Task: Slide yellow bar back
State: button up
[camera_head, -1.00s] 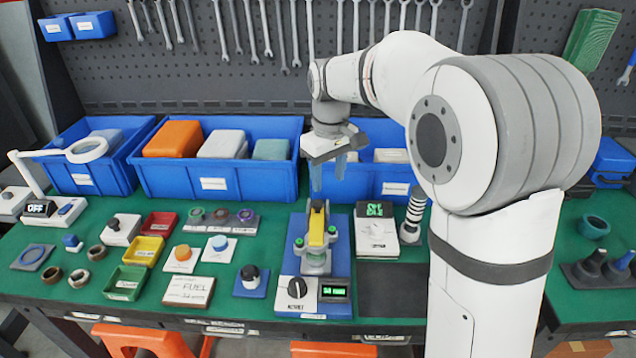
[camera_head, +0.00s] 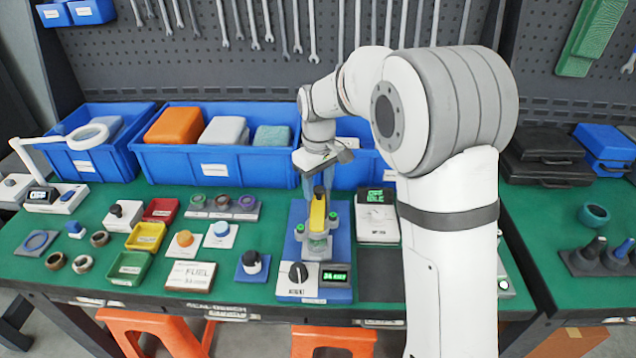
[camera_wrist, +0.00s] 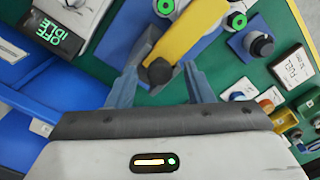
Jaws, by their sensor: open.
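The yellow bar (camera_head: 317,214) lies on top of a test fixture with green round parts, mounted on a blue base plate (camera_head: 300,243). In the wrist view the yellow bar (camera_wrist: 188,32) runs diagonally away, with a dark round end nearest me. My gripper (camera_head: 318,186) hangs over the back end of the bar. In the wrist view my gripper (camera_wrist: 158,82) is open, its two blue-grey fingers on either side of the dark end. Whether the fingers touch the bar cannot be told.
A dial and a green-lit display (camera_head: 335,275) sit at the plate's front. A white box with a green readout (camera_head: 376,215) stands right. Blue bins (camera_head: 213,170) line the back, close behind my gripper. Small trays and buttons stand left.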

grip_shut()
dwell(0.4)
